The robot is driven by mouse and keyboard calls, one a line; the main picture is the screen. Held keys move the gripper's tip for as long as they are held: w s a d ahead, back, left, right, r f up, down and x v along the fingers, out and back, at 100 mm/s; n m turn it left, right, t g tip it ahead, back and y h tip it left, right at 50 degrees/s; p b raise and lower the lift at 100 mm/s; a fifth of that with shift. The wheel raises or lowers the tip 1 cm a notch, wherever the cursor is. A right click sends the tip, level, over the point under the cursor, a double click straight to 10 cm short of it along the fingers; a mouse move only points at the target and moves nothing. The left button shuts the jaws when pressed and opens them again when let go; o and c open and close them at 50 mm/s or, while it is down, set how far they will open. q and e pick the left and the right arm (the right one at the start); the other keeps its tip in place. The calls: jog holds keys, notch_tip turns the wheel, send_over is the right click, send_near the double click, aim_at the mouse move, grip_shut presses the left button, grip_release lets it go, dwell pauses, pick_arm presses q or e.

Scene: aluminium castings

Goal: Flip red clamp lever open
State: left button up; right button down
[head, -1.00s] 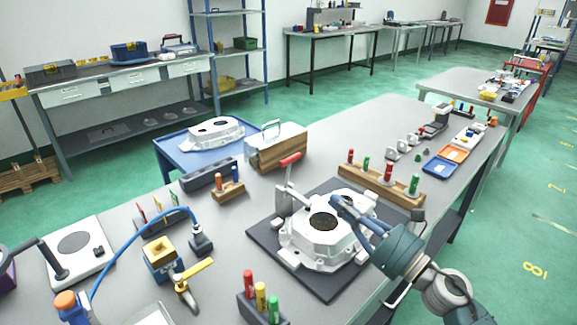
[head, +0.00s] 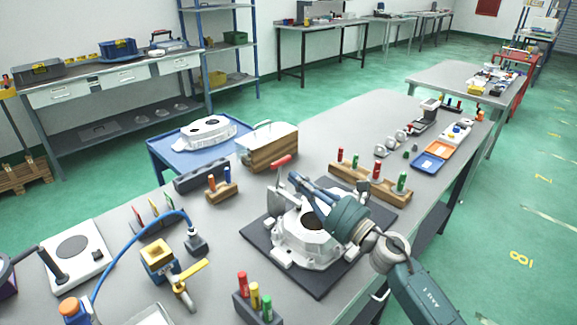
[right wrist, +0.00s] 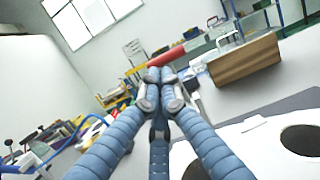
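The red clamp lever (head: 281,161) sticks up at a slant from a toggle clamp at the back left of the white casting (head: 292,237). The casting sits on a dark mat (head: 319,286). My right gripper (head: 294,177) is just right of the lever and a little below its tip in the head view. In the right wrist view the blue fingers of the right gripper (right wrist: 160,76) come together, with nothing seen between them. The red lever (right wrist: 172,57) shows just beyond the fingertips; I cannot tell whether they touch. My left gripper is not in view.
A wooden rack (head: 346,183) with red and green pegs stands behind the casting. A wood-sided box (head: 268,152) is at the back. A yellow-handled valve (head: 188,279) and a dark block of coloured pegs (head: 244,306) stand to the left and in front.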

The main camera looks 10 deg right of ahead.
aim_at(280, 165)
jog(key=shift+p+x, duration=0.4)
jog(key=shift+x, duration=1.4)
